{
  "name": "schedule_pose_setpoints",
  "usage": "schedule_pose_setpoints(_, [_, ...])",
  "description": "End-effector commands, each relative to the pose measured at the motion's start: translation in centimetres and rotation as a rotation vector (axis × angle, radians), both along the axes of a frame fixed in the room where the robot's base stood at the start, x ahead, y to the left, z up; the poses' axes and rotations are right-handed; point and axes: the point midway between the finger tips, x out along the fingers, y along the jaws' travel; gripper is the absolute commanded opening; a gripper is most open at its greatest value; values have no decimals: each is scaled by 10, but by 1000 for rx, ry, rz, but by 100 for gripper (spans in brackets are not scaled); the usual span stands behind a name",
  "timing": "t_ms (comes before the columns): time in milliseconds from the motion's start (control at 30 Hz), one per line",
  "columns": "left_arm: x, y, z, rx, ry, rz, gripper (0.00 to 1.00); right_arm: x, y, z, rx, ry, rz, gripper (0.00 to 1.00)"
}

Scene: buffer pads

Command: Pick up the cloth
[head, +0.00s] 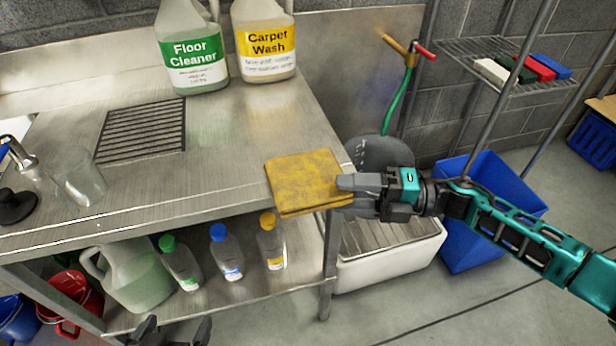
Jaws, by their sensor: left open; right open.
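The yellow folded cloth (303,180) lies flat at the right front corner of the steel table, its near edge reaching over the table's edge. My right gripper (352,193) comes in from the right and is open at the cloth's right edge. Its fingertips overlap that edge in the picture; I cannot tell whether they touch the cloth. My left gripper (172,332) shows only as dark parts at the bottom edge, in front of the lower shelf, open and apart from the cloth.
A Floor Cleaner jug (193,50) and a Carpet Wash jug (264,45) stand at the table's back. A glass (80,178) stands at left. Several bottles stand on the lower shelf (215,297). A white basin (395,262) and blue bin (487,210) are at right.

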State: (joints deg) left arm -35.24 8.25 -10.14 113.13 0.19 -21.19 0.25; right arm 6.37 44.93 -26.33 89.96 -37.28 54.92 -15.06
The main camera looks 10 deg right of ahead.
Motion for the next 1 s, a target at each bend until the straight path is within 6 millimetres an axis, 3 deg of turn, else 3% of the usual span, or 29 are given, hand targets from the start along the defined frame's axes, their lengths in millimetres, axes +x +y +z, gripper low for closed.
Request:
schedule_pose_setpoints(300, [-2, 2, 1, 5, 3, 2, 100, 14, 40, -3, 1, 0, 1, 55])
schedule_pose_setpoints(567, [-4, 3, -3, 8, 11, 4, 100, 15, 43, -4, 0, 0, 1, 55])
schedule_pose_setpoints(1000, [-3, 3, -1, 7, 7, 4, 100, 15, 42, -4, 0, 1, 1, 14])
